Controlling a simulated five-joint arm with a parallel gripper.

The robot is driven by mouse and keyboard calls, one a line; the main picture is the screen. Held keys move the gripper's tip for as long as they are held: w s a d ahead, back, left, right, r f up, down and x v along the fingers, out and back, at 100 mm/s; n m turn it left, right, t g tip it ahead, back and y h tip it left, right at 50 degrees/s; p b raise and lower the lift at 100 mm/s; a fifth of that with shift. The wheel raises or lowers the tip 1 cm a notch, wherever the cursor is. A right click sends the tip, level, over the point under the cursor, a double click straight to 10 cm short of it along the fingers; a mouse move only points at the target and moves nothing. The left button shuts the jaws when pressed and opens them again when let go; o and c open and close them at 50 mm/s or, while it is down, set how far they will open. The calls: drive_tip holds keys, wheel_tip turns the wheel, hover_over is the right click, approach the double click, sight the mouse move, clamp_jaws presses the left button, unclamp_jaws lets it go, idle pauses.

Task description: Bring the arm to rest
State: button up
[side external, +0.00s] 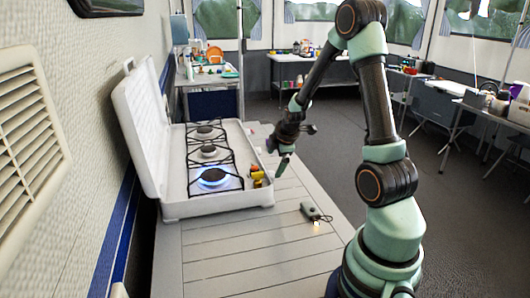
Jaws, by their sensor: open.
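My gripper (281,165) is at the end of my mint-green and black arm. It hangs tilted downward above the slatted table (235,252), close to the right edge of a white camping stove (217,208). The jaws are open and I see nothing between them. They are small in this view, and the gap is hard to make out. My arm is raised and bent, with the forearm reaching down to the left.
The stove's lid (140,125) stands open on the left. A blue flame (213,177) burns at its front burner. Red and yellow items (257,177) sit at its right edge. A small dark device (311,211) lies on the table's right side. The front tabletop is clear.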

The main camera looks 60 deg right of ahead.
drive_tip(key=a+r+m+t+y, duration=0.1)
drive_tip(key=a+r+m, duration=0.4)
drive_tip(key=a+r, duration=0.75)
drive_tip(key=s+a+r+m+y, duration=0.1)
drive_tip(key=s+a, duration=0.3)
drive_tip(key=a, duration=0.4)
drive_tip(key=s+a+r+m+y, duration=0.1)
drive_tip(key=s+a+r+m, duration=0.2)
drive_tip(key=a, duration=0.4)
drive_tip(key=shift+s+a+y, duration=0.3)
drive_tip(key=shift+s+a, duration=0.1)
drive_tip(key=shift+s, duration=0.05)
